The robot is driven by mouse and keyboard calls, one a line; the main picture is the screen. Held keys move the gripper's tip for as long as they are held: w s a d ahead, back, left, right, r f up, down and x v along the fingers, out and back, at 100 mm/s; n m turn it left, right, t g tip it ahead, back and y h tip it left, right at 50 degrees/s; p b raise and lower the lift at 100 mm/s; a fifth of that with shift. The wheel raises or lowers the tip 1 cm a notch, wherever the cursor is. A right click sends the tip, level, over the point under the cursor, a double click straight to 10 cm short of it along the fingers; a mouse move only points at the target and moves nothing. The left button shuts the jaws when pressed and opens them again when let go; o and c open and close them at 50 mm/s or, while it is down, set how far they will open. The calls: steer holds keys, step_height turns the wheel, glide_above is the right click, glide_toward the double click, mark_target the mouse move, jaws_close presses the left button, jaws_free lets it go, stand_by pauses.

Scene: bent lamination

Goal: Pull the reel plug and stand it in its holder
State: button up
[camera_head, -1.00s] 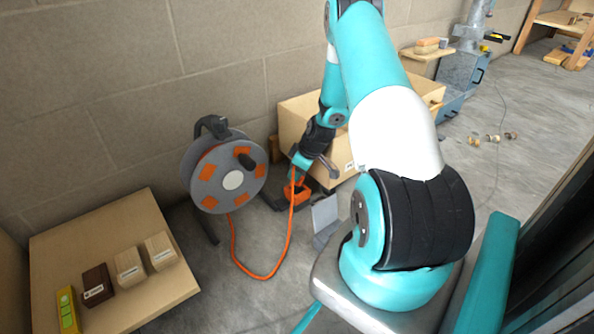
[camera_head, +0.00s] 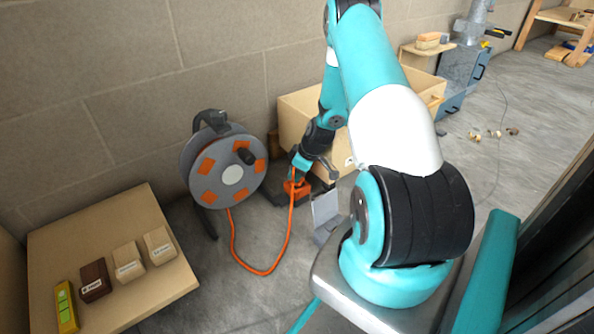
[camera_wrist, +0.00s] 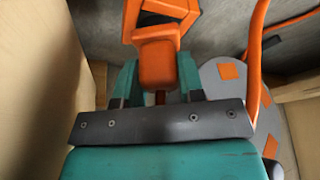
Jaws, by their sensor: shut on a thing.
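My gripper (camera_head: 300,167) points down beside the cable reel (camera_head: 224,168). In the wrist view its two teal fingers (camera_wrist: 158,83) are shut on the orange plug (camera_wrist: 157,62). A larger orange block with a dark inside (camera_wrist: 165,12) lies just beyond the plug. The same orange shape shows under my gripper in the head view (camera_head: 298,188). I cannot tell whether plug and block are apart. An orange cable (camera_head: 290,235) loops from the reel up to the gripper. A grey angled stand (camera_head: 325,212), perhaps the holder, is on the floor right of the orange block.
A cardboard-coloured box (camera_head: 300,115) stands close behind my gripper against the wall. A low wooden board (camera_head: 60,240) with labelled blocks and a yellow level (camera_head: 66,308) is at the left. The floor in front of the reel is clear apart from the cable.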

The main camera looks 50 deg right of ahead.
steer(key=shift+f, duration=0.45)
steer(key=o, duration=0.9)
steer(key=shift+r, duration=0.1)
steer(key=shift+r, duration=0.1)
step_height(320, 180, up, 20)
steer(key=p, duration=1.2)
steer(key=shift+w, duration=0.1)
